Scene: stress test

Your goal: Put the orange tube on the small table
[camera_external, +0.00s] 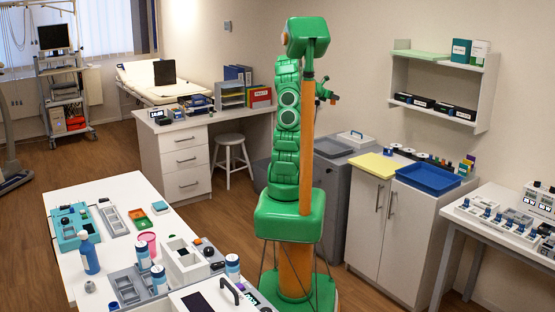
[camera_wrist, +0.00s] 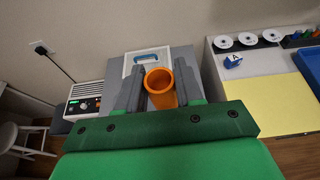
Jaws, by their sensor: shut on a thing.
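The orange tube (camera_wrist: 159,84) is upright between the two grey fingers of my gripper (camera_wrist: 158,76), its open round mouth facing the wrist camera. My gripper is shut on it. In the external view my gripper (camera_external: 327,94) is small and partly behind my green arm, so the tube is hard to make out there. A low grey cabinet (camera_external: 330,183) with a grey top stands beyond my arm. In the wrist view its grey top (camera_wrist: 115,70) lies beyond the fingers. I cannot tell for certain which surface is the small table.
A white case with a blue handle (camera_wrist: 148,59) sits on the grey top. A white cabinet (camera_external: 397,212) beside it bears a yellow sheet (camera_external: 374,165) and a blue tray (camera_external: 428,179). A white stool (camera_external: 230,141) stands by the desk. A long white table (camera_external: 110,190) is crowded.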

